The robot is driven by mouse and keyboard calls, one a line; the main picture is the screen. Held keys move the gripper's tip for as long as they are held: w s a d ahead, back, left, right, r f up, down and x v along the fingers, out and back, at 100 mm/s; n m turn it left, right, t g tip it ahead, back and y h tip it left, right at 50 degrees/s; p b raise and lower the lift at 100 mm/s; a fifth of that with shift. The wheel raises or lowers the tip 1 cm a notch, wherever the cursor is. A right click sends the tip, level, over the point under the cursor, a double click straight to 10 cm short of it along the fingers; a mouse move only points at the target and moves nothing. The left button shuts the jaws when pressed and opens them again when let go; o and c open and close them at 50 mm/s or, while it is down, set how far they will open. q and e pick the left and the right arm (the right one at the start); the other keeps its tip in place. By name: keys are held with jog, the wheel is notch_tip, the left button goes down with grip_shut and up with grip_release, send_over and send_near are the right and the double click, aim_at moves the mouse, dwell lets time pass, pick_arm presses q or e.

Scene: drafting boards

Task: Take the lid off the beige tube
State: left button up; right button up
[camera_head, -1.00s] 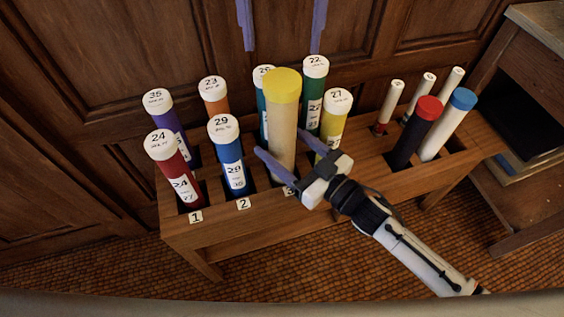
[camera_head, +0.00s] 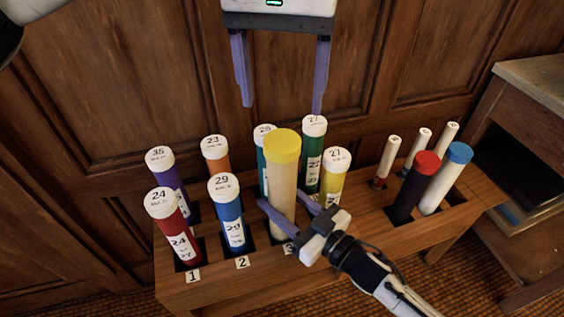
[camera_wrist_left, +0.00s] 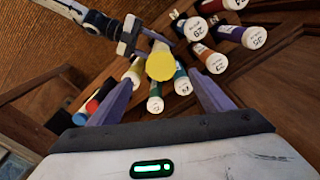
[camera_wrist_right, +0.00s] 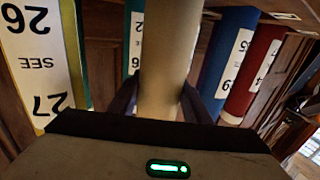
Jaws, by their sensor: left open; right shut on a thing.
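The beige tube (camera_head: 282,195) stands upright in the rack, with its yellow lid (camera_head: 283,145) on top. The lid also faces the left wrist view (camera_wrist_left: 160,64). My right gripper (camera_head: 290,205) is shut on the beige tube's body, below the lid. The right wrist view shows the tube (camera_wrist_right: 165,60) between its fingers (camera_wrist_right: 163,98). My left gripper (camera_head: 281,100) is open and empty, with its fingers pointing down, above and behind the lid in the head view. The tube's base is hidden in the rack.
The wooden rack (camera_head: 220,285) holds several numbered white-capped tubes close around the beige one, including a blue tube (camera_head: 228,225) and a yellow tube (camera_head: 332,185). Black (camera_head: 413,190) and white (camera_head: 445,182) tubes stand to the right. A panelled wooden wall (camera_head: 150,80) is behind.

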aim_at(282, 141)
pick_arm(q)
jog(key=f+m, duration=0.1)
jog(key=f, duration=0.3)
jog(key=f+m, duration=0.1)
jog(key=f, duration=0.4)
jog(key=shift+w+m+t, duration=0.2)
jog(key=shift+m+t, duration=0.2)
jog(key=shift+c, duration=0.2)
jog(key=c, duration=1.2)
jog(key=shift+r, duration=0.2)
jog(key=shift+r, duration=0.9)
